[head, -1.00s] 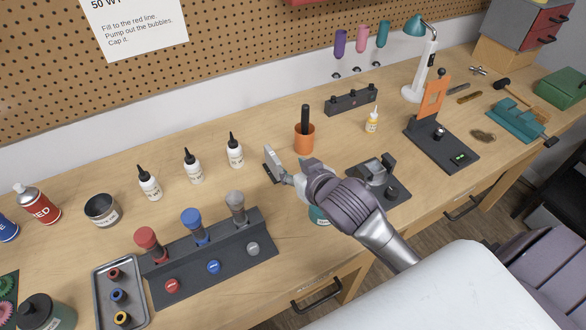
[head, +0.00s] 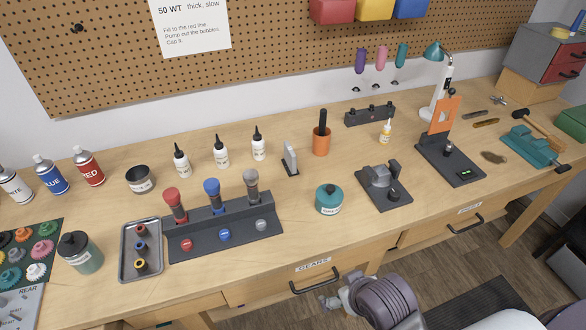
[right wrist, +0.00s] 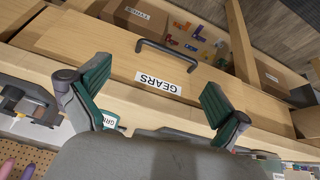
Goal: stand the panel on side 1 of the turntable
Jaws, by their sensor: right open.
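An orange panel (head: 444,114) with an opening in it stands upright on a dark base (head: 452,160) with a small green display, at the right of the bench. A smaller pale grey plate (head: 290,157) stands upright in a small dark foot near the middle. I cannot tell which of these is the task's panel. No turntable with a readable side mark can be made out. My right gripper (head: 328,302) is low in front of the bench by the GEARS drawer, clear of both plates. In the right wrist view its green-padded fingers (right wrist: 150,108) are apart and empty. My left gripper is not in view.
The GEARS drawer (right wrist: 125,72) and its handle face my right gripper. On the bench stand a teal jar (head: 328,199), a black device (head: 383,187), an orange cup (head: 321,140), white bottles and a rack of coloured-top tools (head: 225,234). The front middle strip is mostly clear.

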